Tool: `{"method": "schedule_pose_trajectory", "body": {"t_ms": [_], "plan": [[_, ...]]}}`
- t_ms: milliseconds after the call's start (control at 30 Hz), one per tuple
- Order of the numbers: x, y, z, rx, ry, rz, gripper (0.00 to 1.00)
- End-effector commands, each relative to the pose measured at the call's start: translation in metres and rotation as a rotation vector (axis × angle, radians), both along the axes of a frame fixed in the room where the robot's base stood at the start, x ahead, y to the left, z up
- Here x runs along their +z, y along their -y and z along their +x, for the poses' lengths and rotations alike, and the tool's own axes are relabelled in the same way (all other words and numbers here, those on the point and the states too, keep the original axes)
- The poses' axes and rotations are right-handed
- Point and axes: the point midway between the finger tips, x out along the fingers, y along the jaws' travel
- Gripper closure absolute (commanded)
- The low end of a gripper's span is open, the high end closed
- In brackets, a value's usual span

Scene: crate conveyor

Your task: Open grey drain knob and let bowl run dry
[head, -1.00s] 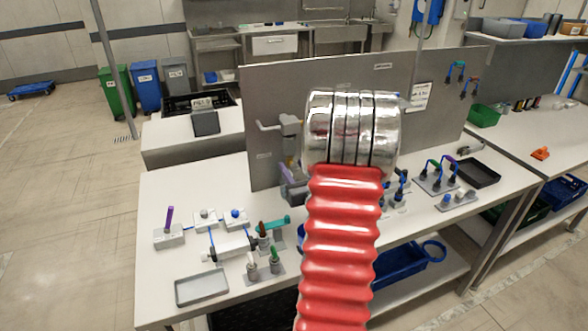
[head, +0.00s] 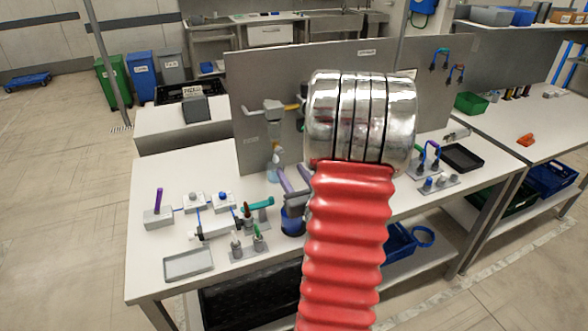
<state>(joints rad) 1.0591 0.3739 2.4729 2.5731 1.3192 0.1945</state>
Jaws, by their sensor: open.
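A grey tap (head: 272,108) with a yellow handle is fixed to the upright grey panel. Below it a pale blue, upright shape (head: 273,170) shows; I cannot tell if it is water or an object. My gripper (head: 291,171) is open, its two purple fingers apart just right of that shape, with nothing seen between them. A dark blue round thing (head: 292,222), perhaps the bowl, shows partly below my gripper. My red ribbed arm with its silver end hides the bench to the right. I cannot make out the grey drain knob.
Left on the white bench (head: 190,160) are a purple lever (head: 158,200), a grey tray (head: 188,264), a valve assembly (head: 214,227) and small green-topped and red-topped knobs.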

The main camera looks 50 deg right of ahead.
Motion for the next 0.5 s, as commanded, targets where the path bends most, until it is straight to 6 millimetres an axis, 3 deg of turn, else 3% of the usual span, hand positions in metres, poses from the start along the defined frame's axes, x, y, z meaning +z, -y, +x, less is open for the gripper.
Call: {"method": "schedule_pose_trajectory", "body": {"t_ms": [500], "plan": [[0.0003, -0.0093, -0.0053, 0.002, 0.000, -0.001, 0.59]]}}
